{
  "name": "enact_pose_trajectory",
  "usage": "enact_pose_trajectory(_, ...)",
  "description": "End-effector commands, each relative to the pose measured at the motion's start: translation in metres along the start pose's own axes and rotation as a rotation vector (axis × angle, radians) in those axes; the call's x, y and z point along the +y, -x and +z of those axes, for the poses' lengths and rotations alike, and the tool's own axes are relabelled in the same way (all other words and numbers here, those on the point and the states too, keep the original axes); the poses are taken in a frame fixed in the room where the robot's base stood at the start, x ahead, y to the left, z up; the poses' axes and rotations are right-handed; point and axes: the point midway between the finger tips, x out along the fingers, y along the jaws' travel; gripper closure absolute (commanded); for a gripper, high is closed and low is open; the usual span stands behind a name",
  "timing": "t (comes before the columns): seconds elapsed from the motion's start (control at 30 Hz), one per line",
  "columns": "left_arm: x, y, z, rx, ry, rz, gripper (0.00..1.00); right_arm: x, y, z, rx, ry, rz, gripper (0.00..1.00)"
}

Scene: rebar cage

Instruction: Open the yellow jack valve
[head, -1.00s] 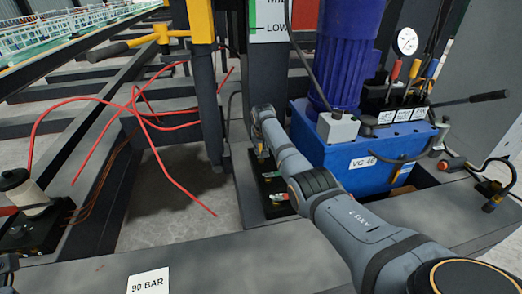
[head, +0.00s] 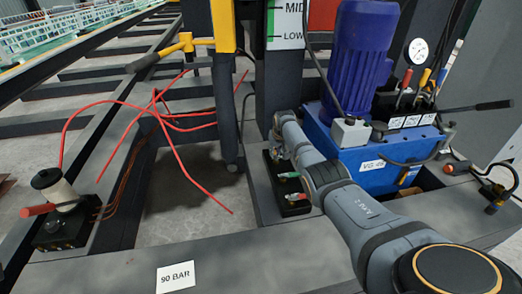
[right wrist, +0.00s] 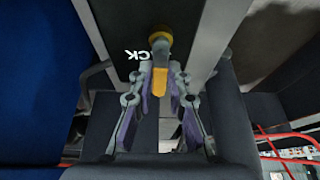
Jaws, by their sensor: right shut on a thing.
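The yellow jack valve shows in the right wrist view as a yellow-orange lever (right wrist: 159,82) with a round yellow hub above it. It stands on a dark block with the white letters "CK" beside the hub. My right gripper (right wrist: 160,74) is shut on the lever, with one finger on each side. The lever points towards the bottom of that picture. In the head view my right arm reaches over the black valve block (head: 296,208) and hides the yellow valve and most of the gripper. My left gripper is in neither view.
Valves with green (head: 288,175) and red handles sit on the same block, close to my forearm. A blue pump unit (head: 375,170) stands just right of my arm. Red hoses (head: 180,155) and a white-and-black spool-like part (head: 56,190) are at left. A "90 BAR" label (head: 175,277) lies in front.

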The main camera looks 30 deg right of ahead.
Motion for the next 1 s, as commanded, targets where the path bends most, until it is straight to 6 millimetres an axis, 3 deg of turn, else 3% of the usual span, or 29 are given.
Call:
enact_pose_trajectory(0.3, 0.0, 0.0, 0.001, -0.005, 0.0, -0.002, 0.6, 0.002, 0.0, 0.0, 0.001, 0.0, -0.004, 1.0)
enact_pose_trajectory(0.33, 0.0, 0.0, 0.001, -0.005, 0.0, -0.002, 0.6, 0.002, 0.0, 0.0, 0.001, 0.0, -0.004, 0.81)
enact_pose_trajectory(0.5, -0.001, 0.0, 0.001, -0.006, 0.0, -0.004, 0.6, 0.002, 0.0, 0.0, 0.001, 0.0, -0.003, 0.6)
enact_pose_trajectory(0.83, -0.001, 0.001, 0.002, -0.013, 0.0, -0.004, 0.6, 0.003, 0.002, -0.001, 0.002, 0.0, -0.002, 0.6)
enact_pose_trajectory(1.0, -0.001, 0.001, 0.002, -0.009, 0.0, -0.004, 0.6, 0.004, 0.016, -0.001, 0.004, -0.001, 0.0, 0.6)
